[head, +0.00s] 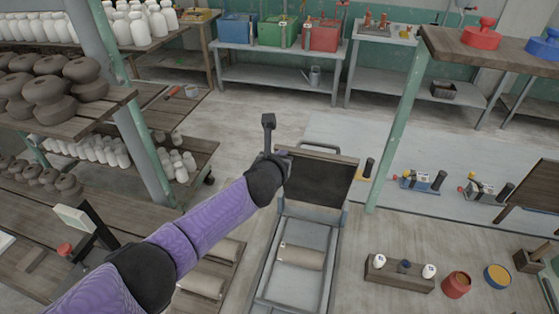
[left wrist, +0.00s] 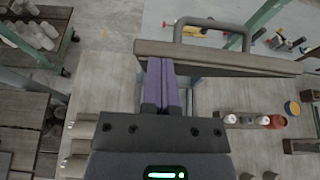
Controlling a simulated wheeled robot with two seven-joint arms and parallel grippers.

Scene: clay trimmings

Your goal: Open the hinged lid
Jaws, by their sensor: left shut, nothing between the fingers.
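The hinged lid (head: 322,180) stands raised at the far end of a long grey tray-like box (head: 262,290), its dark inner face tilted toward me. A bar handle (head: 333,146) sits on its upper edge. In the left wrist view the lid (left wrist: 250,63) shows nearly edge-on, with its grey handle (left wrist: 207,24) beyond. My left gripper (head: 286,162) is at the lid's upper left in the head view. Its purple fingers (left wrist: 161,66) are shut and empty, with tips at the lid's edge. I cannot tell whether they touch. My right gripper is not in view.
A tan roll (head: 300,256) lies inside the open box. Shelves of dark pots (head: 50,90) and white bottles stand left. A green post (head: 398,130) rises right of the lid. A wooden holder (head: 398,278) and red pot (head: 456,284) are lower right.

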